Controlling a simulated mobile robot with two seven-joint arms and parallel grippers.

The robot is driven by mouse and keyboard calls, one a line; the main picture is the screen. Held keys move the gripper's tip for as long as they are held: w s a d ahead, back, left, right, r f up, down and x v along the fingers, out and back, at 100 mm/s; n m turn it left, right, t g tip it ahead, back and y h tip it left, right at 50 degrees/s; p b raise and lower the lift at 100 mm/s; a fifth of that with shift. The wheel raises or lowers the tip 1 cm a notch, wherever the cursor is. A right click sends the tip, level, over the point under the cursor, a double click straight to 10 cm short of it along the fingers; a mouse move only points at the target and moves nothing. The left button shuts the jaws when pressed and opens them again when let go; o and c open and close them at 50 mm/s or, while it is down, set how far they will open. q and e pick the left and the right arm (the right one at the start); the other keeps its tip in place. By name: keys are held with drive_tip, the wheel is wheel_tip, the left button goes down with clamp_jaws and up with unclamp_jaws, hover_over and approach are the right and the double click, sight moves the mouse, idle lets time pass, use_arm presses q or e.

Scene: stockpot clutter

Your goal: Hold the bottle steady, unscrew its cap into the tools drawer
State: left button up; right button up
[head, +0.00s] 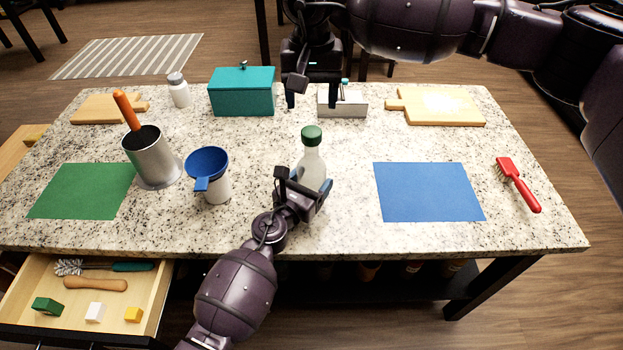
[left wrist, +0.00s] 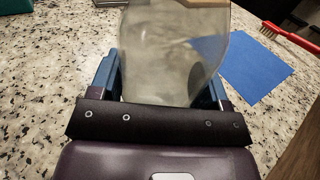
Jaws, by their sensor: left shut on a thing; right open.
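The clear bottle (head: 312,168) stands upright near the middle of the counter with its green cap (head: 312,135) on top. My left gripper (head: 304,192) is shut on the bottle's lower body; the left wrist view shows the bottle (left wrist: 175,55) between its blue fingers. My right gripper (head: 312,98) is open and empty, above the back of the counter, behind and higher than the cap. The tools drawer (head: 150,310) is pulled open at the lower left, holding a brush (head: 105,267), a wooden handle-like tool (head: 95,285) and several small blocks.
A metal canister (head: 152,160) with an orange-handled tool and a blue funnel (head: 206,163) on a jar stand left of the bottle. A teal box (head: 242,92) and a small grey box (head: 348,106) stand behind. The blue mat (head: 428,191) at right is empty; a red brush (head: 518,185) lies beyond it.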

sight(311, 131)
use_arm(q)
drive_tip(key=c, duration=0.5)
use_arm(e)
drive_tip(key=shift+w+r, duration=0.1)
drive_tip(key=shift+r, duration=0.15)
use_arm(q)
drive_tip(key=shift+o, duration=0.2)
use_arm(e)
drive_tip(key=m, duration=0.6)
drive_tip(key=shift+d+m, duration=0.1)
drive_tip(key=shift+m, duration=0.2)
drive_tip(key=m, duration=0.6)
drive_tip(key=shift+m, duration=0.4)
drive_tip(key=m, duration=0.6)
drive_tip(key=shift+m, duration=0.4)
drive_tip(key=m, duration=0.4)
drive_tip(key=shift+f, duration=0.1)
drive_tip(key=m, duration=0.9)
drive_tip(key=shift+f+m, duration=0.1)
drive_tip(key=shift+m, duration=0.2)
drive_tip(key=m, duration=1.5)
drive_tip(key=shift+f+m, duration=0.35)
drive_tip(key=shift+m, duration=0.05)
drive_tip(key=shift+f, duration=3.7)
